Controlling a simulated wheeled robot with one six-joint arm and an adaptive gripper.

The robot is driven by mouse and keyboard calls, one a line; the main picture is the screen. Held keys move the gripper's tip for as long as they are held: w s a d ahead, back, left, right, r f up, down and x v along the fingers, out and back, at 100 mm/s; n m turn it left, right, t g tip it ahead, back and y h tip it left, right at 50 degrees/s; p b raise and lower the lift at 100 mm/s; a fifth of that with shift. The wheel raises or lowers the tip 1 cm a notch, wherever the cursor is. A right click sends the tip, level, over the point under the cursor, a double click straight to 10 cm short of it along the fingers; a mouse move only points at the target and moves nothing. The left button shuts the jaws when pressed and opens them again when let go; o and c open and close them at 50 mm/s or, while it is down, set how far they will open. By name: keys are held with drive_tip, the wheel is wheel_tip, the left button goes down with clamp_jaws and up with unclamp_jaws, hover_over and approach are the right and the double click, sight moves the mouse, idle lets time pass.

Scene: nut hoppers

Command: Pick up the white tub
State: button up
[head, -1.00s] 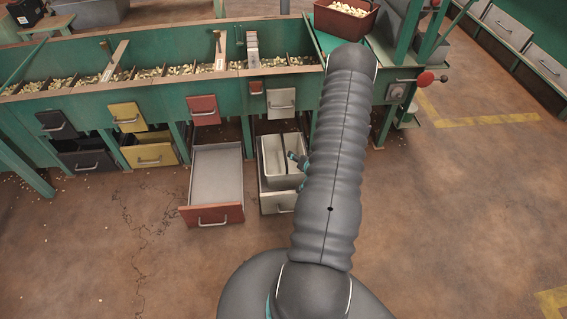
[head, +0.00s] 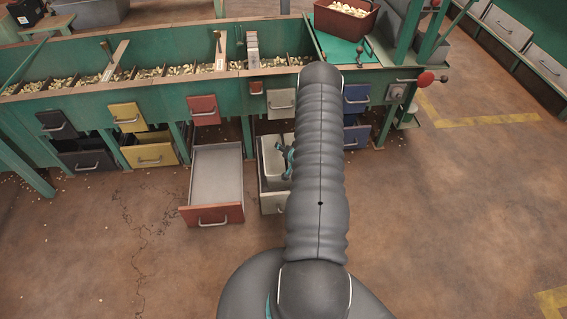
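The white tub (head: 270,150) sits at the white drawer (head: 272,203) low under the hopper bench, between the open red drawer and my arm. Its left side shows; its right side is hidden behind my arm. My gripper (head: 287,158) is at the tub's right part, partly behind my arm. Its dark and teal parts show over the tub. I cannot tell whether the fingers touch the tub or whether they are open or shut.
The empty red drawer (head: 217,180) is pulled far out to the left. Yellow (head: 155,155) and black (head: 88,160) lower drawers are farther left. The green hopper bench (head: 150,100) stands behind, above the drawers. The floor in front is clear.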

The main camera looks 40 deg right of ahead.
drive_tip(key=shift+w, duration=0.1)
drive_tip(key=shift+c, duration=0.3)
clamp_jaws()
drive_tip(key=shift+d+r, duration=0.1)
drive_tip(key=shift+r, duration=0.05)
